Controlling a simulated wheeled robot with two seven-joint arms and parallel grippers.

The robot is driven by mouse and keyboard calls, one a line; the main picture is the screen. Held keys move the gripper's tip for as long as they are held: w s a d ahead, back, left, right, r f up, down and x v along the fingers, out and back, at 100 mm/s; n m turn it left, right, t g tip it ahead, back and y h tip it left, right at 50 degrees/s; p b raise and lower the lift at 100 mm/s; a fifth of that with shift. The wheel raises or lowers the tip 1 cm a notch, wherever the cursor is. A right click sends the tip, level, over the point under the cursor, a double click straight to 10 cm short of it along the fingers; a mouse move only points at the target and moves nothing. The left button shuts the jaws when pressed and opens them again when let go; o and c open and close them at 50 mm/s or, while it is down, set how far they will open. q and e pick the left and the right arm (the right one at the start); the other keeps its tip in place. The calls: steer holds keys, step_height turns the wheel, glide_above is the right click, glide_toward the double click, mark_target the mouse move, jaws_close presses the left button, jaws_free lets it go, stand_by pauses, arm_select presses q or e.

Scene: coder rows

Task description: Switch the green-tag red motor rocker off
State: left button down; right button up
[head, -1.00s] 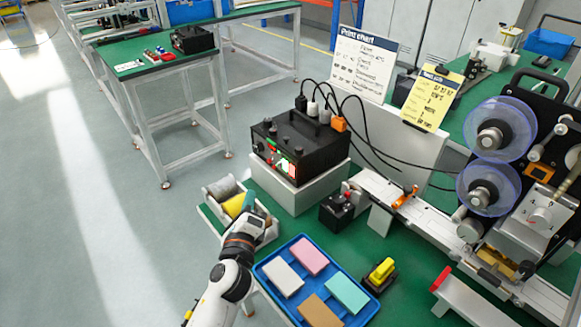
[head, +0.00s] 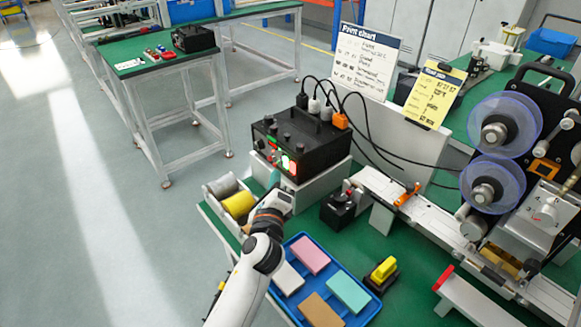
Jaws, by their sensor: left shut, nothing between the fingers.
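The black control box (head: 308,142) stands on a white block at the centre. Its front panel carries a small green mark (head: 271,142) at the left and a brightly lit red rocker (head: 289,165) at the lower right. The tags and the rocker's tilt are too small to read. My left gripper (head: 275,180) is shut and empty, just in front of and below the panel's lower edge. I cannot tell whether its tip touches the panel. My right gripper is not in view.
A holder with grey and yellow spools (head: 238,203) is left of my gripper. A blue tray (head: 345,304) of coloured blocks lies in front. A small black box with a red button (head: 338,211) stands right. Black cables (head: 368,125) run from the control box's top.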

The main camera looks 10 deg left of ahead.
arm_select(q)
steer(key=shift+w+d+r, duration=0.15)
steer(key=shift+w+d, duration=0.4)
steer(key=shift+w, duration=0.1)
stand_by(1.7)
steer(key=shift+w+d, duration=0.25)
steer(key=shift+w, duration=0.1)
steer(key=shift+w+d+r, duration=0.1)
steer(key=shift+w+d, duration=0.1)
steer(key=shift+w, duration=0.05)
stand_by(0.6)
steer(key=shift+s+a, duration=0.1)
steer(key=shift+s+a, duration=0.4)
steer(key=shift+s, duration=0.15)
steer(key=shift+s+a+f+p, duration=0.25)
steer(key=shift+s+a+p, duration=0.1)
steer(key=shift+s+a, duration=0.55)
steer(key=shift+s+a+f+p, duration=0.3)
steer(key=shift+s+a, duration=0.35)
steer(key=shift+s, duration=0.4)
